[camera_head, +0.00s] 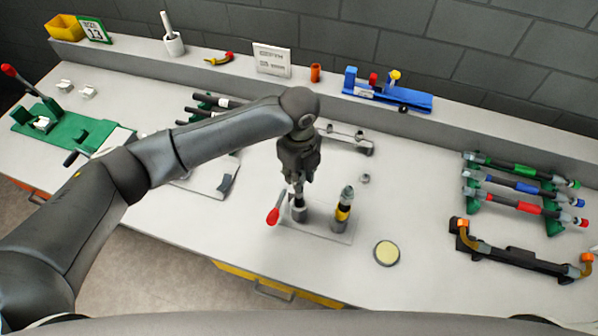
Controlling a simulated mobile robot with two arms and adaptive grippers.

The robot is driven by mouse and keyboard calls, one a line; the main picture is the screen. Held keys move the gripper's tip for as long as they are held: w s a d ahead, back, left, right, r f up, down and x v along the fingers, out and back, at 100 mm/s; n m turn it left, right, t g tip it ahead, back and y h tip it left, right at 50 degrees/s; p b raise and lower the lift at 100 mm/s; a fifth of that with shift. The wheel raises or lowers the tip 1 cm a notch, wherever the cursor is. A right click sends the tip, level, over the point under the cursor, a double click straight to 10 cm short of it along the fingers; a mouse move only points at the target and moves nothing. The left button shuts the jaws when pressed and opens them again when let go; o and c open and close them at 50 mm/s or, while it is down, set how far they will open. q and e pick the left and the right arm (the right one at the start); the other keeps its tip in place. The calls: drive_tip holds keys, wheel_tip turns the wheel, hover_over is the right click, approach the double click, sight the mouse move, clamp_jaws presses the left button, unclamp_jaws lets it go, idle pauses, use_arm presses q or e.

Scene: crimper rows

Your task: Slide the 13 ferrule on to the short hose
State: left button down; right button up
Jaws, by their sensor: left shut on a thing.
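My left gripper (298,183) reaches down over a light plate (326,234) near the middle of the bench. It is shut on a small grey metal piece, mostly hidden by the fingers; I cannot tell if this is the 13 ferrule. Just below is a short grey cylinder (299,213), with a red-handled lever (273,216) beside it. A short dark upright piece with a yellow band (343,213) and a metal top stands on the plate to the right, apart from the gripper; it may be the short hose. My right gripper is not in view.
A small grey ring (364,178) lies behind the plate. A round yellow-topped disc (387,253) lies in front right. Banded hoses lie on a green rack (471,200) at right, with a black fixture (512,254) before it. A blue tool (388,97) sits on the back ledge.

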use_arm(q)
drive_tip(key=shift+f, duration=0.15)
drive_tip(key=c, duration=1.1)
unclamp_jaws()
drive_tip(key=shift+c, duration=0.2)
wheel_tip(320, 180, up, 12)
